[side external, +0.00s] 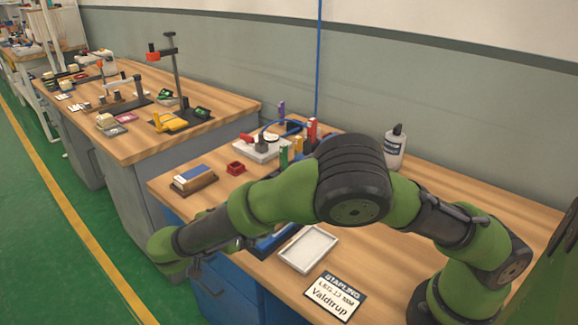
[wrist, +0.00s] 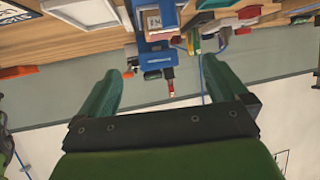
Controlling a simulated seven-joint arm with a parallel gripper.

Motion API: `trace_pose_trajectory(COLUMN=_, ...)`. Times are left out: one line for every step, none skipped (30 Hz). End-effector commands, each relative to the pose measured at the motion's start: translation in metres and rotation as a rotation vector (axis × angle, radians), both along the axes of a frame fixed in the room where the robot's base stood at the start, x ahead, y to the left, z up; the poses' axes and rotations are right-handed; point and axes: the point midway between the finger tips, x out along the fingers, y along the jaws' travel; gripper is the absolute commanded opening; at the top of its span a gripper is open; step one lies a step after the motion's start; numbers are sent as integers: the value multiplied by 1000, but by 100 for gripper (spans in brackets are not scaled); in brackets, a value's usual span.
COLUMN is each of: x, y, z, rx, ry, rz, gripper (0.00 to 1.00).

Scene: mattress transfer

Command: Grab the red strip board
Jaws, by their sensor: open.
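In the side external view, a thin red upright piece (side external: 312,130), which looks like the red strip board, stands among coloured uprights toward the back of the bench. In the wrist view, a small red piece (wrist: 169,75) shows beside a blue holder between the fingertips; I cannot tell if it is the same thing. My gripper (wrist: 158,76) is open and empty, its two green fingers apart. The red piece looks farther off than the fingertips, with no contact visible.
On the wooden bench are a small red box (side external: 236,168), a block with a blue and white top (side external: 194,179), a white tray (side external: 308,249), a label sign (side external: 335,295) and a white bottle (side external: 395,148). A second bench (side external: 150,140) stands to the left. The wall is behind.

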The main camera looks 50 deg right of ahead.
Motion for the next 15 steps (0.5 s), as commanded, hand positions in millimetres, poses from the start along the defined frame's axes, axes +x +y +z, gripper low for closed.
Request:
trace_pose_trajectory(x=1, y=-12, z=-5, rx=-1, ry=5, rz=-5, gripper=100)
trace_pose_trajectory(x=3, y=-18, z=-8, rx=-1, ry=4, rz=-6, gripper=100)
trace_pose_trajectory(x=4, y=-26, z=-12, rx=-1, ry=5, rz=-6, gripper=100)
trace_pose_trajectory(x=5, y=-31, z=-15, rx=-1, ry=5, rz=-4, gripper=100)
trace_pose_trajectory(x=6, y=-37, z=-18, rx=0, ry=6, rz=-4, gripper=100)
trace_pose_trajectory(x=8, y=-45, z=-22, rx=-1, ry=6, rz=-5, gripper=100)
trace_pose_trajectory(x=9, y=-50, z=-24, rx=0, ry=6, rz=-3, gripper=100)
trace_pose_trajectory(x=10, y=-56, z=-27, rx=0, ry=5, rz=-4, gripper=100)
trace_pose_trajectory(x=11, y=-62, z=-30, rx=1, ry=7, rz=-3, gripper=100)
trace_pose_trajectory(x=13, y=-66, z=-32, rx=0, ry=5, rz=-2, gripper=100)
trace_pose_trajectory(x=14, y=-71, z=-34, rx=0, ry=5, rz=-3, gripper=100)
trace_pose_trajectory(x=14, y=-75, z=-37, rx=0, ry=5, rz=-2, gripper=100)
trace_pose_trajectory(x=15, y=-77, z=-38, rx=1, ry=5, rz=-1, gripper=100)
trace_pose_trajectory(x=15, y=-79, z=-39, rx=1, ry=5, rz=-1, gripper=100)
trace_pose_trajectory(x=16, y=-82, z=-40, rx=1, ry=4, rz=-1, gripper=100)
